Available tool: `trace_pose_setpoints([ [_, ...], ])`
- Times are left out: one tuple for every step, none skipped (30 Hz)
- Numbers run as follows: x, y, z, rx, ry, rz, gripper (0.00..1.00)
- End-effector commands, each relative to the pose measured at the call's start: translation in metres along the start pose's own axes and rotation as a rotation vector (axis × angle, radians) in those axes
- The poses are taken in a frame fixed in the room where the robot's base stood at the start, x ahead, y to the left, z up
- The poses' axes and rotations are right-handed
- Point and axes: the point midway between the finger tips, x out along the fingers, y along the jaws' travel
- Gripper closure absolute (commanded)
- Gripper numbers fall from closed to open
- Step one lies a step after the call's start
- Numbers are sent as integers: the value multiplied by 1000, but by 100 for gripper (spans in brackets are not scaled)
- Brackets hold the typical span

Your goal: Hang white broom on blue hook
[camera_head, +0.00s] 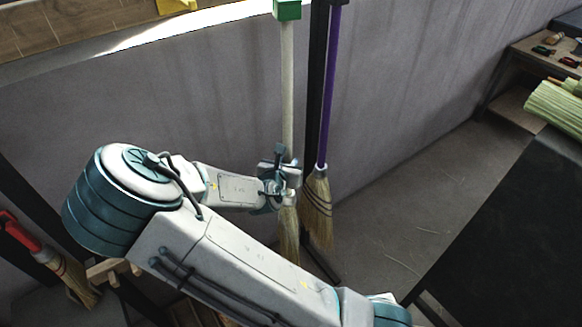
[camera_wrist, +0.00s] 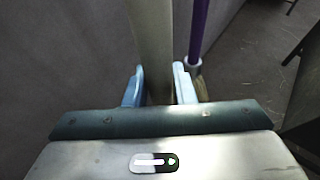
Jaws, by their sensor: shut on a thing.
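The white broom (camera_head: 288,85) stands upright near the grey wall, its pale handle running up to a green block at the top edge and its straw bristles (camera_head: 288,235) hanging below my gripper (camera_head: 284,183). My gripper is shut on the lower part of the handle, just above the bristles. In the wrist view the handle (camera_wrist: 150,40) passes between the two fingers of my gripper (camera_wrist: 160,88). I cannot see a blue hook in either view.
A purple broom (camera_head: 325,110) hangs close on the right, beside a dark post (camera_head: 315,90). The green block (camera_head: 287,9) is at the handle's top. A red-handled broom (camera_head: 30,240) is at lower left. A dark table (camera_head: 500,240) and a shelf (camera_head: 515,100) stand at right.

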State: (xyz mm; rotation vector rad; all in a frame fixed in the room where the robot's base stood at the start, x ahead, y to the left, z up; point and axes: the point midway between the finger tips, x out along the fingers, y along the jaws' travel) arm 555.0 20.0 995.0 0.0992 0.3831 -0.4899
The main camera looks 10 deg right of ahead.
Motion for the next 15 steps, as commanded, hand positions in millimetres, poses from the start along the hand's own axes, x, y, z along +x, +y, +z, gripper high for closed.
trace_pose_setpoints([
  [2, 3, 1, 4, -4, 2, 100],
  [4, 4, 1, 3, -4, 2, 100],
  [5, 6, 2, 3, -3, 2, 100],
  [6, 7, 2, 3, -3, 2, 100],
  [7, 8, 2, 4, -3, 2, 100],
  [8, 10, 3, 4, -4, 3, 100],
  [9, 12, 4, 4, -4, 3, 100],
  [10, 13, 4, 4, -4, 2, 100],
  [11, 14, 4, 4, -3, 2, 100],
  [12, 15, 4, 4, -3, 2, 100],
  [13, 17, 4, 3, -3, 2, 100],
  [15, 18, 5, 3, -3, 2, 100],
  [16, 20, 5, 4, -4, 2, 100],
  [16, 21, 6, 5, -4, 2, 100],
  [18, 22, 6, 4, -4, 2, 100],
])
